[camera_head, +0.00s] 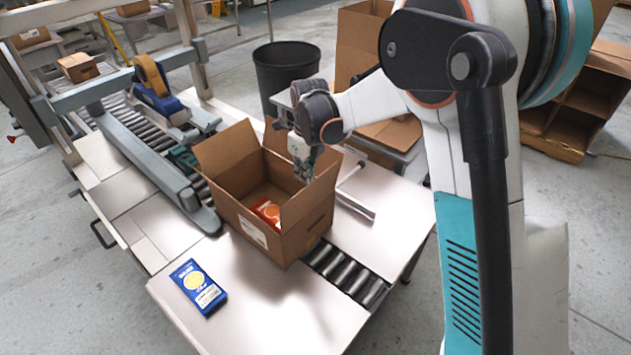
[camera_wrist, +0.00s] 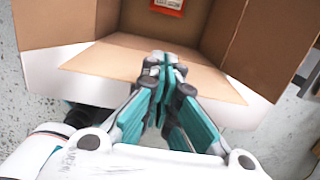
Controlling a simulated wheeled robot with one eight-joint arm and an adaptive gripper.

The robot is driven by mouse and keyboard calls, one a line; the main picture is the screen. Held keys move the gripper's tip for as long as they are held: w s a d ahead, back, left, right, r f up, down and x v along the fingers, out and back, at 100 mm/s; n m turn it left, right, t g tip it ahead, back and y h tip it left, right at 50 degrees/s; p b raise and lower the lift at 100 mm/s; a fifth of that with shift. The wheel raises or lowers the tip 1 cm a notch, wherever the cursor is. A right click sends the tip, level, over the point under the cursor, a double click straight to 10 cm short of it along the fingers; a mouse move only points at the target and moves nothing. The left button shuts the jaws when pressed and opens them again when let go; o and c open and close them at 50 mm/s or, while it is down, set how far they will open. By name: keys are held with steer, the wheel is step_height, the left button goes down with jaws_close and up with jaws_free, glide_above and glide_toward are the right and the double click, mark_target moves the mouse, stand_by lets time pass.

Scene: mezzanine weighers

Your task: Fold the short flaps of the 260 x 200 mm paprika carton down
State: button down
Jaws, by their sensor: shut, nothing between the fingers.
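The brown paprika carton (camera_head: 253,223) stands upright on the packing table, its top open. One flap (camera_head: 226,147) stands up and leans outward at its left end. A red-orange packet (camera_head: 268,211) lies inside and shows at the top edge of the wrist view (camera_wrist: 168,5). My gripper (camera_head: 304,172) is over the carton's right side, pointing down. In the wrist view, my gripper's fingers (camera_wrist: 162,62) are together and empty, in front of a spread, lit flap (camera_wrist: 105,62). Whether they touch it I cannot tell. My arm and hand hide part of the carton's right and far rim.
A blue packet with a yellow disc (camera_head: 198,286) lies on the table (camera_head: 255,310) left of the carton. A roller strip (camera_head: 345,272) runs in front of the carton. A taping machine with a tape roll (camera_head: 152,76) stands behind left. A black bin (camera_head: 286,66) is beyond.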

steer(key=w+a+f, duration=0.3)
steer(key=w+a, duration=0.2)
steer(key=shift+w+a+g+h+b, duration=0.25)
steer(key=shift+w+g+h+b, duration=0.05)
steer(key=shift+g+h+b, duration=0.1)
steer(key=shift+r, duration=0.2)
stand_by(1.1)
